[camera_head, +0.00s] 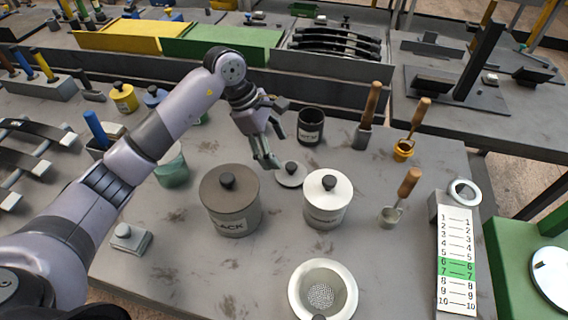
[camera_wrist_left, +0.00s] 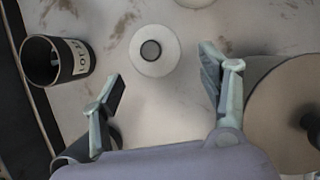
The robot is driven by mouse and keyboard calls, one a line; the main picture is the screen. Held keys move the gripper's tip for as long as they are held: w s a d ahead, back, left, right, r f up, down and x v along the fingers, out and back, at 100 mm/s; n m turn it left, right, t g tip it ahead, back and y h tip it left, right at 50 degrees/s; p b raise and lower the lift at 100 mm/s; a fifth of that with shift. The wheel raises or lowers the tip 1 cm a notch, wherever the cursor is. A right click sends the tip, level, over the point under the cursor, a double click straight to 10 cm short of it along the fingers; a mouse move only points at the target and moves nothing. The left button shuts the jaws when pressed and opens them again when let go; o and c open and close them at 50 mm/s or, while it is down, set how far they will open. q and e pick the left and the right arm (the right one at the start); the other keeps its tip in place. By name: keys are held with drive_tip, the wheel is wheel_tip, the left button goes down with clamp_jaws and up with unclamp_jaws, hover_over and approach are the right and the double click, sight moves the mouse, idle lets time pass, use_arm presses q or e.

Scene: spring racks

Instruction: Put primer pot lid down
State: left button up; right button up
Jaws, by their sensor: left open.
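A small round grey lid with a dark knob (camera_head: 291,174) lies flat on the bench, between the dark open pot and the white lidded pot. It also shows in the left wrist view (camera_wrist_left: 140,62), lying just beyond my fingers. My left gripper (camera_head: 273,147) is open and empty, above and beside the lid; its two fingers show spread in the left wrist view (camera_wrist_left: 163,73), apart from the lid. A dark open pot (camera_head: 310,127) with a pale label stands behind the lid; it shows in the left wrist view (camera_wrist_left: 76,60). My right gripper is not in view.
A large grey-brown lidded pot (camera_head: 230,215) and a white lidded pot (camera_head: 327,205) stand close in front of the lid. Ladles, a white strainer bowl (camera_head: 293,290) and a numbered board (camera_head: 457,255) are to the right and front.

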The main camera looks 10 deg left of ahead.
use_arm(q)
drive_tip(key=shift+v, duration=1.55)
